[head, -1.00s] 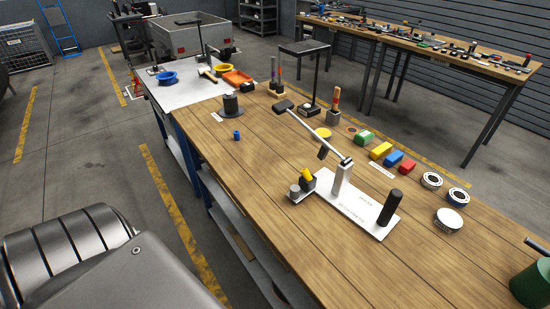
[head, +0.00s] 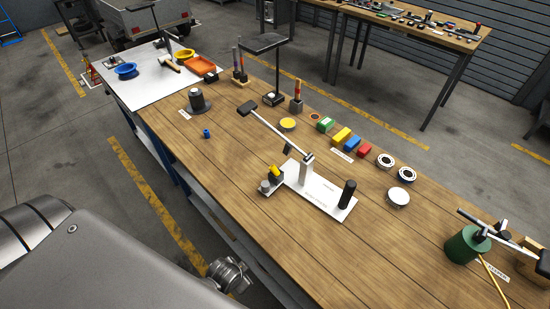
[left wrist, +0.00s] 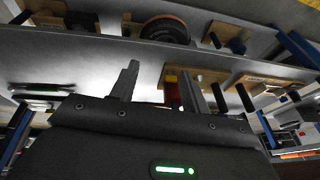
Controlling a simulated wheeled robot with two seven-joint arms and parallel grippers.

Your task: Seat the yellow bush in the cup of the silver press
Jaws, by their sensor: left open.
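The silver press has a pale base plate (head: 322,199), an upright post (head: 306,170) and a long lever with a black end, on the wooden bench. A small grey cylinder (head: 265,187), perhaps its cup, stands at the left end of the base. The yellow bush (head: 275,171) appears tilted in a dark holder just behind that cylinder; how it sits is too small to tell. My left gripper (left wrist: 160,88) is open, its fingers apart, in the left wrist view, facing a shelf. It is away from the press, and the head view does not show its fingers. My right gripper is not in view.
Coloured blocks (head: 342,137) and round parts (head: 398,197) line the bench behind the press. A green canister (head: 462,247) stands at right, a dark spool (head: 197,100) and blue piece (head: 206,133) at left. The near bench strip is mostly clear. The wrist view shows a pale shelf (left wrist: 75,70).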

